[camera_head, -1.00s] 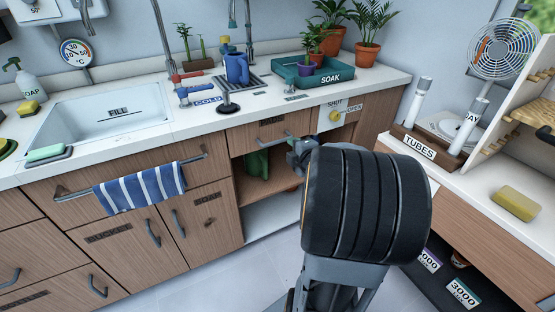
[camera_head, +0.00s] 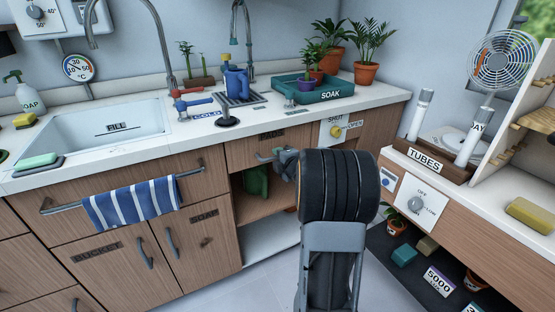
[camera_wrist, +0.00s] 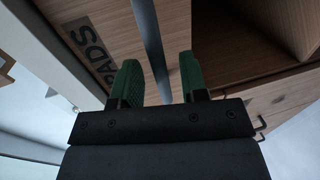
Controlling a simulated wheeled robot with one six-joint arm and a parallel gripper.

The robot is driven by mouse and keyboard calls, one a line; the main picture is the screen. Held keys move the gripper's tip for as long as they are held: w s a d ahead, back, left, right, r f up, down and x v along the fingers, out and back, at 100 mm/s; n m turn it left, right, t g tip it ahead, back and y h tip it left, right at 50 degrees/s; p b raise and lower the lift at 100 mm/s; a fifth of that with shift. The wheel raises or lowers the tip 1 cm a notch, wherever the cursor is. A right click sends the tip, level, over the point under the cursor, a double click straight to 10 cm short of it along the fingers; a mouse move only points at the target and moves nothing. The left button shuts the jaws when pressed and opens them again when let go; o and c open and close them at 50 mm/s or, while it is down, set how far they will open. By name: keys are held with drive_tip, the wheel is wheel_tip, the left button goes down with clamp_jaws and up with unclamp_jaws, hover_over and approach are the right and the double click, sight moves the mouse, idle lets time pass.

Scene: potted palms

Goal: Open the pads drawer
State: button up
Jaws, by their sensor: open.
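The pads drawer (camera_head: 240,155) is a shallow wooden front under the counter. It looks shut. Its label PADS (camera_wrist: 90,45) reads sideways in the wrist view. The drawer's grey bar handle (camera_head: 265,156) shows at its front, its right end hidden by my gripper. My gripper (camera_head: 284,160) is at that right part of the handle. In the wrist view my gripper (camera_wrist: 160,80) is open, with green fingers on either side of the handle bar (camera_wrist: 152,45). The bar lies between the fingers in the picture; I cannot tell whether they touch it.
A striped towel (camera_head: 132,203) hangs on a rail at left. A yellow knob (camera_head: 335,131) sits right of the drawer. The side bench with a TUBES rack (camera_head: 425,165) stands at right.

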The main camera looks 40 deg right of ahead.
drive_tip(key=shift+w+f, duration=0.15)
drive_tip(key=shift+w, duration=0.55)
clamp_jaws()
